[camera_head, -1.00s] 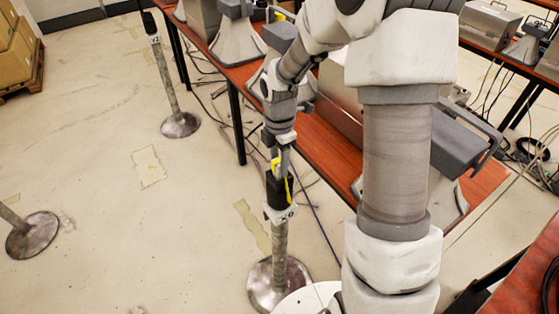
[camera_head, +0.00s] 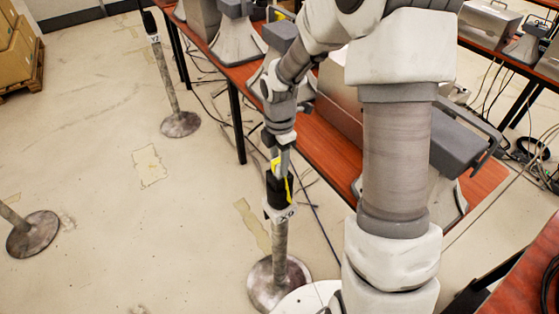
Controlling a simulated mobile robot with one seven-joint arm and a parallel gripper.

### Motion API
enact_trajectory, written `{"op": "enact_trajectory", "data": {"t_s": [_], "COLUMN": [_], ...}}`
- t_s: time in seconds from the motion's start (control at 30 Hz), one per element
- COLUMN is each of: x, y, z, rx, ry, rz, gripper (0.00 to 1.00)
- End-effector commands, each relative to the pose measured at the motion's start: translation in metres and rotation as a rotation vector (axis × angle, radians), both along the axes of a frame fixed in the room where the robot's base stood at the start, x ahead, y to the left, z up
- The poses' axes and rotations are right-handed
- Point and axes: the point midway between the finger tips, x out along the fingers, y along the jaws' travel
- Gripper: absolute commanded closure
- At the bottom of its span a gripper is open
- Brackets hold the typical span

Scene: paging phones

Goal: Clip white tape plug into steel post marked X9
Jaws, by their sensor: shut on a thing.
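The steel post marked X9 (camera_head: 280,245) stands upright on a round base in the lower middle, with its label (camera_head: 284,215) below a black top (camera_head: 280,190). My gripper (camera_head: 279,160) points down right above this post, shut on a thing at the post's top. Yellow parts (camera_head: 275,165) show at the fingers and a yellow strip runs down over the black top. I cannot make out the white tape plug; the gripper and post head hide that spot. Whether the held thing is seated in the post cannot be told.
A red-brown table (camera_head: 335,150) with grey paging phones (camera_head: 238,42) stands just right of the post. Another post marked Y2 (camera_head: 168,85) is at upper left, and a third post base (camera_head: 33,234) is at far left. The floor on the left is mostly clear.

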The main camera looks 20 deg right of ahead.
Motion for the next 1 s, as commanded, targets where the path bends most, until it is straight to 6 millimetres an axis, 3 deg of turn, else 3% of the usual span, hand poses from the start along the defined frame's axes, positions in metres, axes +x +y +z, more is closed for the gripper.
{"op": "enact_trajectory", "data": {"t_s": [0.4,1.0], "x": [0.000,0.000], "y": [0.000,0.000], "z": [0.014,0.014], "rx": [0.000,0.000], "ry": [-0.001,-0.001], "rz": [0.000,0.000], "gripper": [1.00,1.00]}}
